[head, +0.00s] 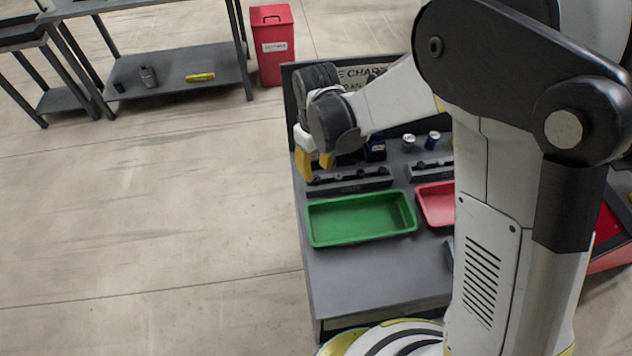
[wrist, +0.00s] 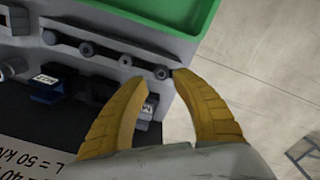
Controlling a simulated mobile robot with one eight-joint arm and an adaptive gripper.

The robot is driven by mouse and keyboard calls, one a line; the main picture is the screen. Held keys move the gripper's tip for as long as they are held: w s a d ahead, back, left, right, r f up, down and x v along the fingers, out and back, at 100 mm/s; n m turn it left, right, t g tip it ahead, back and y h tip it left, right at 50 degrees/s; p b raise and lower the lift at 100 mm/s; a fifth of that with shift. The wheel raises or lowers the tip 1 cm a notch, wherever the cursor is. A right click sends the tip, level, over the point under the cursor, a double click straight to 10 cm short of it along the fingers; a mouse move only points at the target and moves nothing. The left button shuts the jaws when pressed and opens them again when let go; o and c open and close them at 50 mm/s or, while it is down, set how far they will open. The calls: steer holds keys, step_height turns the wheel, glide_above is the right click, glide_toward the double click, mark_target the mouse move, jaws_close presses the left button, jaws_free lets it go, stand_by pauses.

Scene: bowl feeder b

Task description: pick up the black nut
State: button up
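A dark grey rack (wrist: 105,52) carries a row of small dark round pieces that look like nuts. The end dark nut (wrist: 161,72) lies just beyond my fingertips, roughly in line with the gap between them. I cannot tell for certain which piece is the black nut. My gripper (wrist: 160,80) is open, its two yellow curved fingers apart with nothing between them. In the head view my gripper (head: 315,163) hangs at the left end of the rack (head: 350,187), near the table's left edge; the small pieces there are hard to make out.
A green tray (head: 312,226) stands in front of the rack, with a red tray (head: 421,203) to its right. A dark panel with lettering (head: 360,73) stands behind. A blue block (wrist: 48,93) and other dark parts lie behind the rack. Open floor lies left of the table.

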mark_target(315, 179)
step_height(315, 179, down, 5)
steer(key=shift+a+r+b, duration=0.1)
steer(key=shift+r+b, duration=0.05)
steer(key=shift+b, duration=0.9)
steer(key=shift+s+r, duration=0.1)
jaws_close()
